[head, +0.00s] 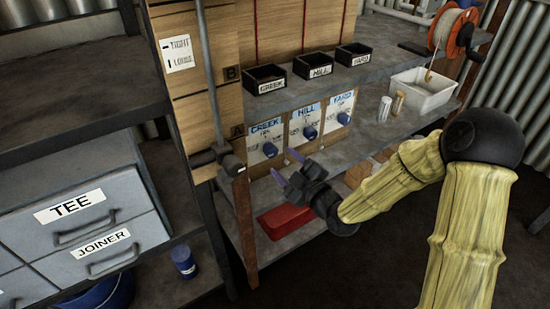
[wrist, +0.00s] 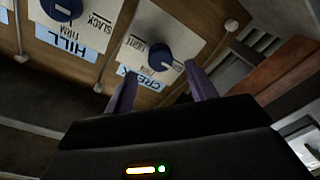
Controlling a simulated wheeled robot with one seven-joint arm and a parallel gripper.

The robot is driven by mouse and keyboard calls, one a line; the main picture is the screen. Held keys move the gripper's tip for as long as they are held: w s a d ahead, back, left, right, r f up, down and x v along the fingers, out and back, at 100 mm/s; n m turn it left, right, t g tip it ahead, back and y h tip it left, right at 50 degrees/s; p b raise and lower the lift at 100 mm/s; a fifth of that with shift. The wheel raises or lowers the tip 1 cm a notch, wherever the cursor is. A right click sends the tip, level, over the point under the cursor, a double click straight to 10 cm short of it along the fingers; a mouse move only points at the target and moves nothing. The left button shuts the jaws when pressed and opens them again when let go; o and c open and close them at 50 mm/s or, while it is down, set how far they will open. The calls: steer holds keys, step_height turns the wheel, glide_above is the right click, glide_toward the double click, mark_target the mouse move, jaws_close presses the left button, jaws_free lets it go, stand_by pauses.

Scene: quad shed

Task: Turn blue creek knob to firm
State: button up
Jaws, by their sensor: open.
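The creek knob (head: 270,149) is a round dark blue knob on a white plate under a blue CREEK label, leftmost of three on the lower shelf's panel. In the wrist view the creek knob (wrist: 160,56) appears upside down, with a white mark at its lower right. My gripper (head: 286,166) is open and empty, just below and right of the knob in the head view. In the wrist view its purple fingers (wrist: 158,78) frame the knob, which looks beyond the tips; no contact shows.
The hill knob (head: 310,132) and yard knob (head: 343,118) sit to the right. Black bins (head: 265,79) stand on the shelf above. A grey rod (head: 209,80) hangs to the left.

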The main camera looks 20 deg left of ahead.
mark_target(274, 154)
steer(key=b+x, duration=0.1)
steer(key=x, duration=0.4)
steer(key=shift+c, duration=0.3)
steer(key=c, duration=0.9)
